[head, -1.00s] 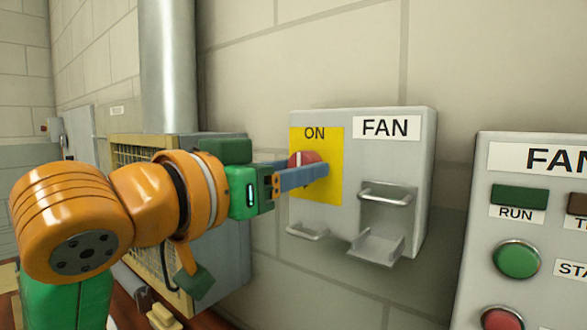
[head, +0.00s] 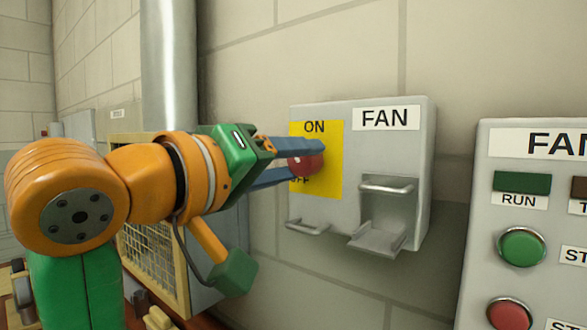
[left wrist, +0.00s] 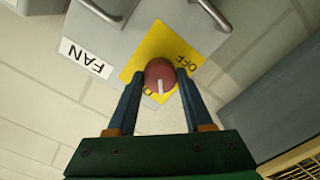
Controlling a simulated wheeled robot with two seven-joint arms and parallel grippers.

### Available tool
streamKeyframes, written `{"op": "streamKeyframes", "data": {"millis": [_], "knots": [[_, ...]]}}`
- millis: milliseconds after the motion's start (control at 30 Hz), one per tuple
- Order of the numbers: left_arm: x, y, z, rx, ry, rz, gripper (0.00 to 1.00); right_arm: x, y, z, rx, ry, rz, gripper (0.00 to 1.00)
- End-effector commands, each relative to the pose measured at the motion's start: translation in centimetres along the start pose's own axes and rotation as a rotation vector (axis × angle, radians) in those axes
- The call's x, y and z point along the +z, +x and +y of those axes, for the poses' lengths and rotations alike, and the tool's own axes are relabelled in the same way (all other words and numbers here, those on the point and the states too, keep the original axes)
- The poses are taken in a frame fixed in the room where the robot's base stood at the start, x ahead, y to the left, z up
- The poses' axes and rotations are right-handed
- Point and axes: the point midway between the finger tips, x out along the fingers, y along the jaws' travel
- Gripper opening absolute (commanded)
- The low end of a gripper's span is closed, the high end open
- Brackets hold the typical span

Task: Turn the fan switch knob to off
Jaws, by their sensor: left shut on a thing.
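The round red knob (head: 305,166) sits on a yellow plate (head: 335,160) on the left of the grey FAN switch box (head: 425,175). ON is printed above the knob and OFF, partly covered, below it. My left gripper (head: 317,162) is shut on the knob, one blue finger above and one below in the head view. In the left wrist view the fingers flank the knob (left wrist: 159,73). Its white mark points down in that view, on the side of the partly hidden ON lettering and away from OFF. My right gripper is not in view.
A grey control panel (head: 480,220) with green RUN and red buttons stands at the right. A metal handle and bracket (head: 385,215) stick out from the switch box. A grey cabinet with a yellowish grille (head: 150,255) is behind my left arm.

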Motion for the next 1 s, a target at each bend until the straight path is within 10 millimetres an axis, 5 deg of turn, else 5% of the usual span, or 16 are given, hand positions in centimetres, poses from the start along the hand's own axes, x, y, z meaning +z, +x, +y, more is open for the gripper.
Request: {"op": "streamKeyframes", "data": {"millis": [600,1000], "knots": [[0.0,-0.1,0.0,0.005,-0.561,0.003,0.0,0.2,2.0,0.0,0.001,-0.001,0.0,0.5],[-0.1,-0.1,0.1,0.005,-0.785,0.004,0.0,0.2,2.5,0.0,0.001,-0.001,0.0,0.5]]}}
